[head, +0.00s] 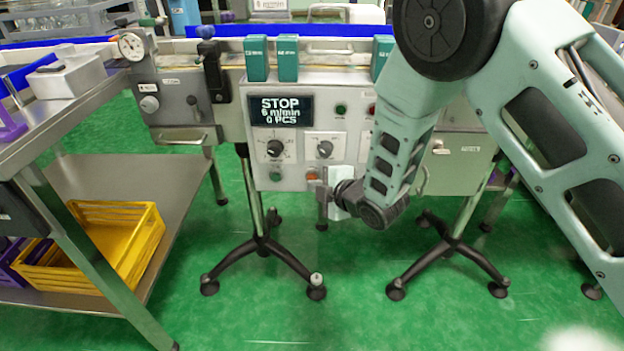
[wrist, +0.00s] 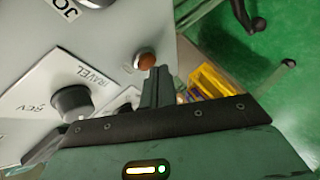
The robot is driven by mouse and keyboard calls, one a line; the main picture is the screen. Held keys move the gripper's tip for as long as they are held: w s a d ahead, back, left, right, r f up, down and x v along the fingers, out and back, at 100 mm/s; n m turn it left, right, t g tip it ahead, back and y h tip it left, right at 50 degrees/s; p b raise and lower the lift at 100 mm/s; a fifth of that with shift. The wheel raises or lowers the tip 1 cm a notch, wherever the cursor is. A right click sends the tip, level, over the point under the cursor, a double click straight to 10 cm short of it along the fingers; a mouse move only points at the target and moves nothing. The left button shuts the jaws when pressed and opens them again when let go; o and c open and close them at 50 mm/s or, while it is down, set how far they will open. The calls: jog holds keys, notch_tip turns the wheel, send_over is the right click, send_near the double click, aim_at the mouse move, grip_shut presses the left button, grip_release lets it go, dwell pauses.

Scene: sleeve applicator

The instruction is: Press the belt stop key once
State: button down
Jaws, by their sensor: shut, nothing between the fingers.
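The control panel (head: 292,150) stands ahead, with a display (head: 280,110) reading STOP, 6 m/min, 0 PCS. A round orange-red key (head: 312,176) sits low on it, right of a green key (head: 275,176); their labels are too small to read. The orange-red key also shows in the wrist view (wrist: 146,61), just beyond my fingertips. My gripper (head: 322,194) is shut and empty, at the panel's lower edge. In the wrist view its fingertips (wrist: 160,73) are very near the key; I cannot tell whether they touch it.
Two dark knobs (head: 274,148) are on the panel; one labelled TRAVEL (wrist: 72,101) is near my gripper in the wrist view. Another green key (head: 340,110) and a red key (head: 371,108) sit higher. A steel table (head: 50,115) and yellow crate (head: 130,235) are at left.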

jog(key=shift+s, duration=0.5)
jog(key=shift+s+a, duration=0.15)
jog(key=shift+s, duration=2.35)
jog(key=shift+r, duration=0.1)
jog(key=s+d+r+m+g+h, duration=0.25)
jog(key=s+d+r+m, duration=0.2)
jog(key=s, duration=0.45)
jog(key=s+d+r+m+g+h, duration=0.2)
jog(key=s+d+r+m+g, duration=0.25)
jog(key=s, duration=0.45)
jog(key=s+d+r+m+g+h, duration=0.3)
jog(key=s+r+m, duration=0.25)
jog(key=s, duration=0.45)
notch_tip(320, 180, up, 25)
jog(key=p, duration=2.4)
jog(key=shift+s+d, duration=0.25)
jog(key=shift+d, duration=0.15)
